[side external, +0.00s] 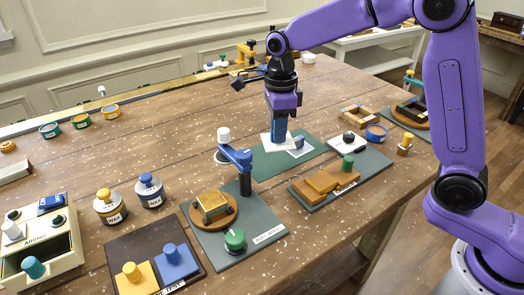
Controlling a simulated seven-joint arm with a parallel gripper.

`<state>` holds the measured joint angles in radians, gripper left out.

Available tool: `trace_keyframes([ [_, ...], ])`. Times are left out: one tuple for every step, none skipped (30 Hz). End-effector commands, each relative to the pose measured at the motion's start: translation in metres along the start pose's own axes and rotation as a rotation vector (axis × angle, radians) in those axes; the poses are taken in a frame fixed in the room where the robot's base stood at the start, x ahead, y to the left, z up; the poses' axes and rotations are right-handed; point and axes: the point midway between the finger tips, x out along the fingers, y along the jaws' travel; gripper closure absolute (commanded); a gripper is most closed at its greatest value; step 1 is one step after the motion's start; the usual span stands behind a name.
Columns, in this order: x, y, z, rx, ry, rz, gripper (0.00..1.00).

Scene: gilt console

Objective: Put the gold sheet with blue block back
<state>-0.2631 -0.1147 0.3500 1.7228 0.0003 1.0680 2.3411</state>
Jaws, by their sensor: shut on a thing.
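My gripper (284,142) points down, low over a dark green mat (262,170) near the table's middle. It is shut on a small blue block (299,142), though its fingertips are hard to make out. A pale sheet (300,152) shows just below the block; at this size I see no clear gold on it. I cannot tell whether the sheet touches the mat. Another pale piece shows left of the gripper.
A grey mat with a blue stand (236,156), gold block (211,203) and green knob (235,240) is in front. A board with amber blocks (321,182) lies right. A brown tray (118,250) holds yellow and blue knobbed plates. Bare wood shows at left centre.

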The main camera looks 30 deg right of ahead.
Motion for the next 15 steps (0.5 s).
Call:
trace_keyframes([
  [0.01, -0.005, 0.004, 0.0, 0.004, 0.004, 1.0],
  [0.015, -0.008, 0.007, 0.001, 0.004, 0.004, 1.0],
  [0.022, -0.012, 0.01, 0.001, 0.004, 0.004, 1.0],
  [0.026, -0.015, 0.013, 0.001, 0.003, 0.004, 1.0],
  [0.03, -0.018, 0.015, 0.001, 0.003, 0.003, 1.0],
  [0.036, -0.021, 0.018, 0.001, 0.003, 0.003, 1.0],
  [0.039, -0.023, 0.02, 0.001, 0.002, 0.003, 1.0],
  [0.042, -0.025, 0.022, 0.001, 0.002, 0.002, 1.0],
  [0.046, -0.027, 0.024, 0.0, 0.002, 0.002, 1.0],
  [0.048, -0.028, 0.025, 0.0, 0.002, 0.002, 1.0],
  [0.049, -0.029, 0.026, 0.0, 0.001, 0.001, 1.0],
  [0.051, -0.031, 0.028, 0.0, 0.001, 0.001, 1.0],
  [0.052, -0.031, 0.028, 0.0, 0.001, 0.001, 1.0],
  [0.053, -0.032, 0.028, 0.0, 0.001, 0.001, 1.0],
  [0.054, -0.032, 0.029, 0.0, 0.001, 0.001, 1.0],
])
